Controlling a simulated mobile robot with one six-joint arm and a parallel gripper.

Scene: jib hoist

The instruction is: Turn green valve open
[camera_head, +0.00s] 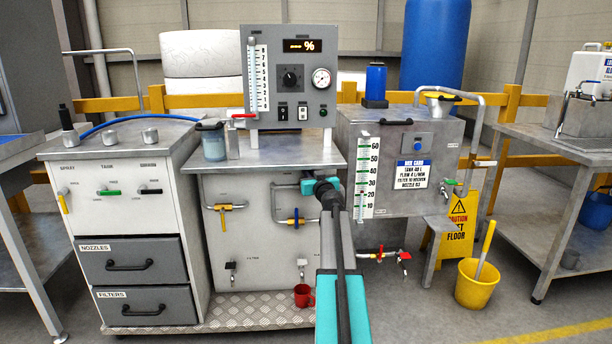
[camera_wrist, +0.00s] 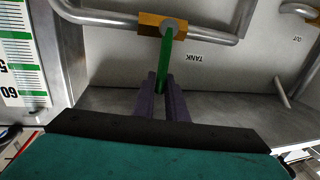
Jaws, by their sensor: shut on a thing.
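The green valve's lever (camera_wrist: 167,62) shows in the wrist view. It runs down from a brass valve body (camera_wrist: 150,24) on a grey pipe and stands about square to the pipe. A label reading TANK is beside it. My gripper (camera_wrist: 165,82) is shut on the lever, with its two dark fingers around the lower end. In the head view my gripper (camera_head: 322,187) is in front of the middle panel, just left of the tank scale. There my gripper and arm hide the green valve.
The blue-handled valve (camera_head: 294,220) and yellow-handled valve (camera_head: 224,208) are on nearby pipes to the left. The metal tank (camera_head: 405,205) with its scale (camera_head: 366,178) is close on the right. A red mug (camera_head: 303,295) stands below, and a yellow bucket (camera_head: 478,285) is on the floor.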

